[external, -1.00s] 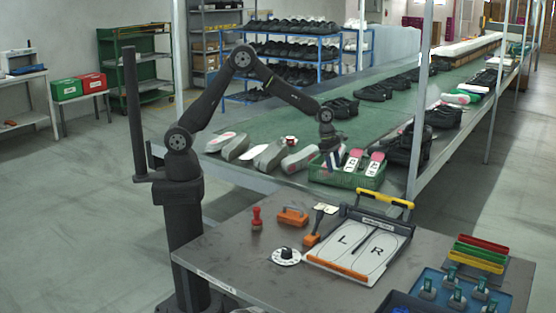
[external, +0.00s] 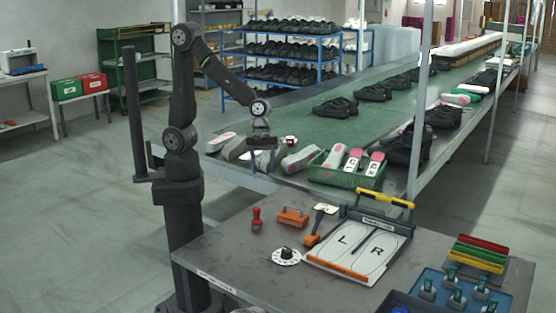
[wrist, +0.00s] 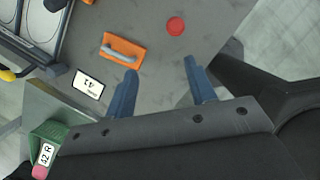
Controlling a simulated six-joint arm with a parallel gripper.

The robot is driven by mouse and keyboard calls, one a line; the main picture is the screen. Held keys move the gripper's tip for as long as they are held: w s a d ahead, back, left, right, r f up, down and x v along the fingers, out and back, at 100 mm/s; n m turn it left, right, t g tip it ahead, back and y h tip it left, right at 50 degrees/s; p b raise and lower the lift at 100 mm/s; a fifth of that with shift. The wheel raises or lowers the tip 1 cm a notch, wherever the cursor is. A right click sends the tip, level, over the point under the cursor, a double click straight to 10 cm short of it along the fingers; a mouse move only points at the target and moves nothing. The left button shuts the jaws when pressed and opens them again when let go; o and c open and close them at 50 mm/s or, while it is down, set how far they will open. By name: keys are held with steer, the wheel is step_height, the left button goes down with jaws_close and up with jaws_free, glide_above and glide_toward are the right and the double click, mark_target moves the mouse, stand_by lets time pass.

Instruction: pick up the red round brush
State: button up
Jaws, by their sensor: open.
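The red round brush (external: 257,220) stands upright near the back left edge of the grey table in the external view. In the wrist view it shows from above as a red disc (wrist: 176,26), beyond the fingertips. My gripper (external: 262,163) hangs above the near end of the green conveyor, farther back than the brush and well above table height. In the wrist view my gripper (wrist: 161,68) has its two blue fingers wide apart with nothing between them. The gripper is apart from the brush.
An orange-backed block with a handle (external: 292,216) lies right of the brush. A dial (external: 287,257), an orange-ended tool (external: 312,238) and the L/R board (external: 318,259) are also on the table. A green crate with insoles (external: 345,180) sits at the conveyor's end.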

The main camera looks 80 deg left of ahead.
steer(key=s, duration=0.3)
glide_toward(257, 219)
steer(key=shift+m, duration=0.4)
steer(key=x, duration=0.7)
steer(key=shift+w+a+f, duration=0.1)
steer(key=shift+f, duration=0.2)
steer(key=c, duration=1)
